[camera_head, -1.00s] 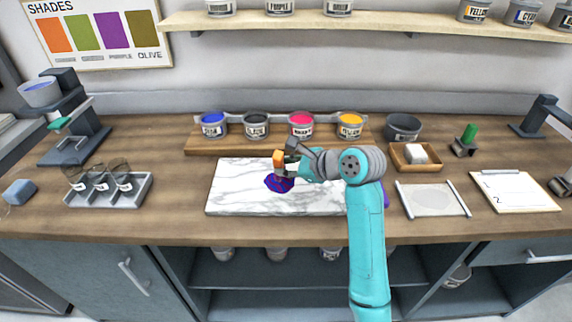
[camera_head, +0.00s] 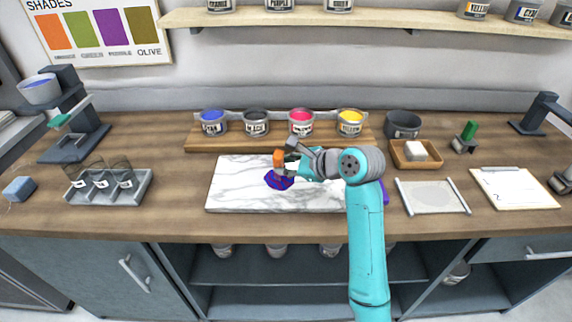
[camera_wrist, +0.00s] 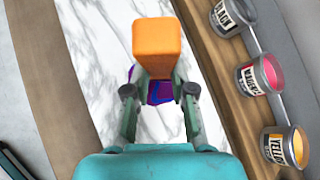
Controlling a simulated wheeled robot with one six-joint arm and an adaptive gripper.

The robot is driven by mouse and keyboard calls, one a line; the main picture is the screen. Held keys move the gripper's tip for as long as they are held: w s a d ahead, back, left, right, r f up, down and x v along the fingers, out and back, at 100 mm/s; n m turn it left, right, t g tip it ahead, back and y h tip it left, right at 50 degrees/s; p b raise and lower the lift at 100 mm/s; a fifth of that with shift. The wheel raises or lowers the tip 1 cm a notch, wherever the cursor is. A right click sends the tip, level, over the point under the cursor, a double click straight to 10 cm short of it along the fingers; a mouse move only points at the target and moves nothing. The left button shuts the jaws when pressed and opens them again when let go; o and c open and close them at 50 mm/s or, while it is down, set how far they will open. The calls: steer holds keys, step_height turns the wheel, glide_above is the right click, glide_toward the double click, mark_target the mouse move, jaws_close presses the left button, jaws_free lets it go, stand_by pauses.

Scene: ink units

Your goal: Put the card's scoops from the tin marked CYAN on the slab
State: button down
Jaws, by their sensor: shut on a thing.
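The tin marked CYAN (camera_head: 212,123) holds blue ink and stands at the left end of the tin row on the wooden riser. The marble slab (camera_head: 235,185) lies in front of the row. A blue and purple patch of ink (camera_head: 278,181) is on the slab; it shows partly behind the held block in the wrist view (camera_wrist: 160,93). My gripper (camera_head: 287,164) is shut on an orange block (camera_wrist: 157,47), likely a tool's handle, above the slab. The tool's lower end is hidden. The card (camera_head: 500,190) lies on a clipboard at the right; its marks are too small to read fully.
Black (camera_head: 256,123), magenta (camera_head: 301,122) and yellow (camera_head: 350,122) tins share the riser. A dark bowl (camera_head: 403,125), a wooden tray (camera_head: 398,154) with a white block and a pale mat (camera_head: 432,197) stand to the right. A grey rack (camera_head: 110,190) of jars stands left.

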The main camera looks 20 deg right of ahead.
stand_by(0.6)
step_height(320, 180, up, 5)
steer(key=shift+f, duration=0.1)
stand_by(0.4)
